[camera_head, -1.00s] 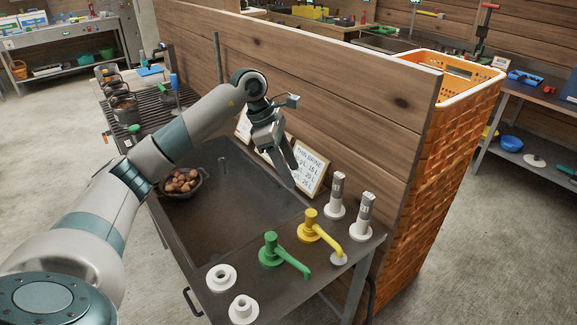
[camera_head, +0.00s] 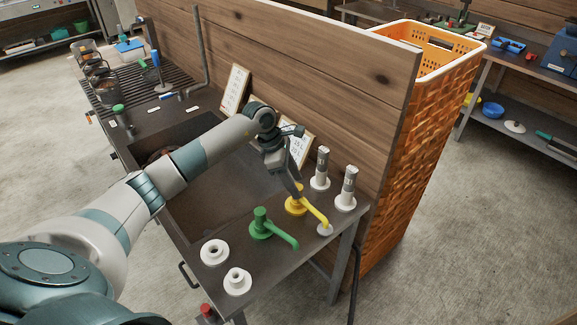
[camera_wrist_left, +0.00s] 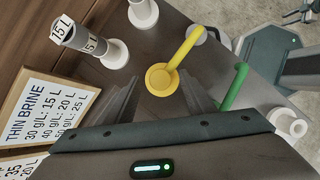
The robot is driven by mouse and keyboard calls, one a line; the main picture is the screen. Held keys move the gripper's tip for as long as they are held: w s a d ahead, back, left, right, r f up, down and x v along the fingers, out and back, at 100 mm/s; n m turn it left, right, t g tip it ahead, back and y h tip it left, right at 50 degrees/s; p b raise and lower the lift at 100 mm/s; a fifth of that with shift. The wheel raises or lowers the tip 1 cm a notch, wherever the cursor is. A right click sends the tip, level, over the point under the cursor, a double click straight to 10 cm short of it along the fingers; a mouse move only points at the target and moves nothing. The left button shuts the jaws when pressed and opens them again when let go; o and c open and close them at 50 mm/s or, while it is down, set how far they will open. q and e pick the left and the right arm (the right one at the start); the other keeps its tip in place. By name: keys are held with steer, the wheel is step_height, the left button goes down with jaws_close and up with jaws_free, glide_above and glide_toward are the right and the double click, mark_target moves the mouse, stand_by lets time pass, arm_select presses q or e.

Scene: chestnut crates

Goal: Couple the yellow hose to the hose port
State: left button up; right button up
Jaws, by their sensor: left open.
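The yellow hose piece (camera_head: 318,213) stands on the bench's right part, a round base with a bent spout. Its spout end is over a small pale disc (camera_head: 325,230). My left gripper (camera_head: 298,193) is open and just above the yellow base, pointing down. In the left wrist view the yellow piece (camera_wrist_left: 183,50) shows beyond and between the open fingers (camera_wrist_left: 160,98); I cannot see contact. Two white ringed fittings, one (camera_head: 214,252) behind the other (camera_head: 237,281), stand at the front; I cannot tell which part is the hose port. My right gripper is not in view.
A green spouted piece (camera_head: 272,228) stands left of the yellow one. Two grey labelled posts on white bases (camera_head: 320,170) (camera_head: 346,189) stand behind it, near the wooden partition (camera_head: 290,60). A brine sign (camera_head: 300,146) leans there. An orange crate (camera_head: 420,140) is right.

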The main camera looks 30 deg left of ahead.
arm_select(q)
steer(key=shift+p+x, duration=0.3)
steer(key=shift+x, duration=1.15)
steer(key=shift+c, duration=0.7)
steer(key=c, duration=1)
steer(key=o, duration=0.4)
jaws_close()
steer(key=shift+r, duration=0.35)
steer(key=shift+r, duration=0.3)
